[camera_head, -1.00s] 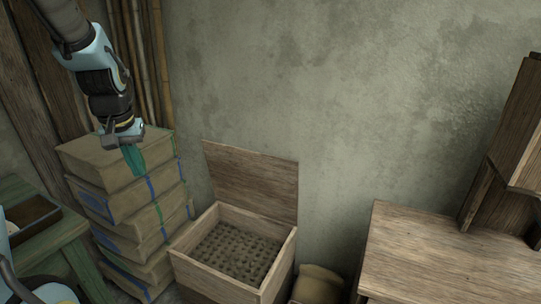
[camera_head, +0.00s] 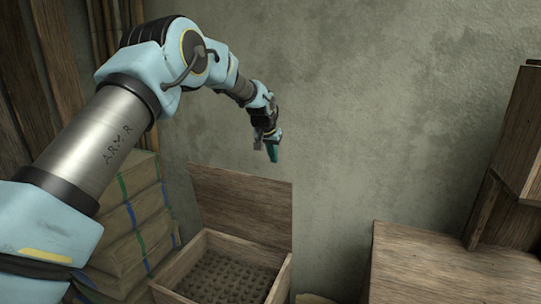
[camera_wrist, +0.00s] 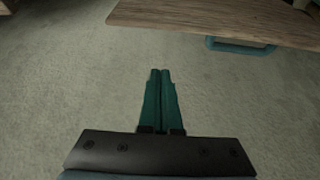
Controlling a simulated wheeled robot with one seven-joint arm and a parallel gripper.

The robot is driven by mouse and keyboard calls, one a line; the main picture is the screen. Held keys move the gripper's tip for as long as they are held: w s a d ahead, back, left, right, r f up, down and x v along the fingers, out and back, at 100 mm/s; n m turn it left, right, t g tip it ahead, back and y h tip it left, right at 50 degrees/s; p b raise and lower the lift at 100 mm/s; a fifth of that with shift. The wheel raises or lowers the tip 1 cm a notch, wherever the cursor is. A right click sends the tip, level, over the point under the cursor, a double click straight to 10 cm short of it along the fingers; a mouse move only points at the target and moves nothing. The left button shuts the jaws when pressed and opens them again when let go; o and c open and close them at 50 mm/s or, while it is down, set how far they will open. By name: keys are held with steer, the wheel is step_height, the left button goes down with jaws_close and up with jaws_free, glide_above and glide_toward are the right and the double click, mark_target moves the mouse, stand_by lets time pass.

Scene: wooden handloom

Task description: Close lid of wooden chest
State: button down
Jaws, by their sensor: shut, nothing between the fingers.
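The wooden chest (camera_head: 188,262) stands against the wall at the lower middle of the head view. Its lid (camera_head: 240,205) is open and stands upright at the back. Inside is a dark, bumpy surface. My gripper (camera_head: 274,158) is above the lid's top edge, apart from it, with its green fingers pointing down. In the wrist view the fingers of my gripper (camera_wrist: 160,72) are together and hold nothing. The chest cannot be made out for certain in the wrist view.
Stacked bundles (camera_head: 130,215) with blue and green straps stand left of the chest, partly hidden by my arm. A wooden table (camera_head: 440,265) stands to the right. The plastered wall (camera_head: 350,110) is behind. A wooden board (camera_wrist: 220,20) crosses the top of the wrist view.

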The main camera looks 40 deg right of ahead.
mark_target(271, 186)
steer(key=f+p, duration=0.1)
steer(key=f, duration=0.1)
steer(key=f+p, duration=0.1)
steer(key=f, duration=0.1)
steer(key=a+f+p, duration=0.1)
steer(key=f, duration=0.1)
steer(key=shift+s+f, duration=0.15)
steer(key=shift+s, duration=0.05)
stand_by(0.4)
